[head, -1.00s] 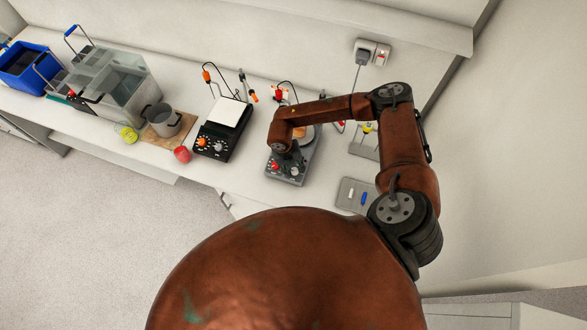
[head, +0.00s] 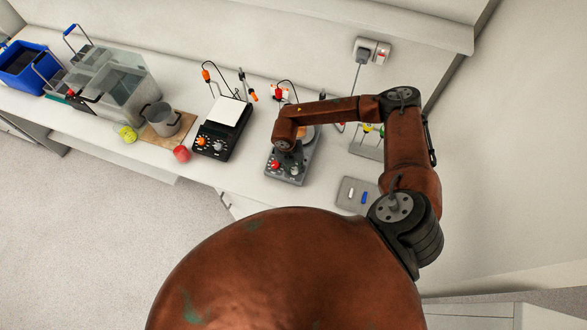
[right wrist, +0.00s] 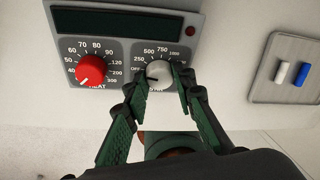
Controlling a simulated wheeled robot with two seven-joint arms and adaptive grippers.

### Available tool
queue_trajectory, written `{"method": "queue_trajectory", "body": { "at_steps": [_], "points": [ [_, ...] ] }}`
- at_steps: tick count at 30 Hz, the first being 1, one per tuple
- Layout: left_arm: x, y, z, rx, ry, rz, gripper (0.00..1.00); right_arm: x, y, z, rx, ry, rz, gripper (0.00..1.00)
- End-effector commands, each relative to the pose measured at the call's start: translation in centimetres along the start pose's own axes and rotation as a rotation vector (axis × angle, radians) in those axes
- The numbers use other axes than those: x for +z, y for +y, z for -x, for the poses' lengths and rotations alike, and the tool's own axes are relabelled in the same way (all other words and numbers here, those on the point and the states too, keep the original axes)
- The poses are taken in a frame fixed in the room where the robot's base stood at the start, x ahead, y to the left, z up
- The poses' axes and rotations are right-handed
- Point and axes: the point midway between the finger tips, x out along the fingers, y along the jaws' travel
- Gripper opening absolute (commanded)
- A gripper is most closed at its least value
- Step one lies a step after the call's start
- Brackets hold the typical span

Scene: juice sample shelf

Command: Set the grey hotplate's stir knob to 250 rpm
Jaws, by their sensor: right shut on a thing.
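The grey hotplate (head: 296,178) stands on the bench, partly covered by my right arm in the head view. In the right wrist view its front panel (right wrist: 122,62) shows a red heat knob (right wrist: 91,69) on the left and a grey stir knob (right wrist: 159,71) on the right. My right gripper (right wrist: 160,82) has its green fingers on both sides of the stir knob and is shut on it. The knob's dark mark points left, near OFF and below the 250 label; its exact setting is hard to read. My left gripper is not in view.
A black hotplate (head: 219,141) with a white top stands to the left. Beyond it are a steel pot (head: 162,120), a glass tank (head: 128,88) and a blue crate (head: 24,62). A grey tray (head: 352,203) with a white and a blue piece lies to the right.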

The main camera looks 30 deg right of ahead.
Motion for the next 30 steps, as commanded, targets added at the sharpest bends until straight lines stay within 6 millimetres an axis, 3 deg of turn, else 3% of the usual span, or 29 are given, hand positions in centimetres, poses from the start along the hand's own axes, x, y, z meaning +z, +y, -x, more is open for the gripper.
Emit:
{"method": "queue_trajectory", "body": {
  "at_steps": [15,30],
  "points": [
    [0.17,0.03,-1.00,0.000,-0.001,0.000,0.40,0.11,-0.18,0.03,0.075,-0.003,-0.276,0.00],
    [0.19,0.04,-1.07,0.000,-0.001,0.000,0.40,0.18,-0.22,0.09,0.084,-0.004,-0.313,0.00]
  ]
}}
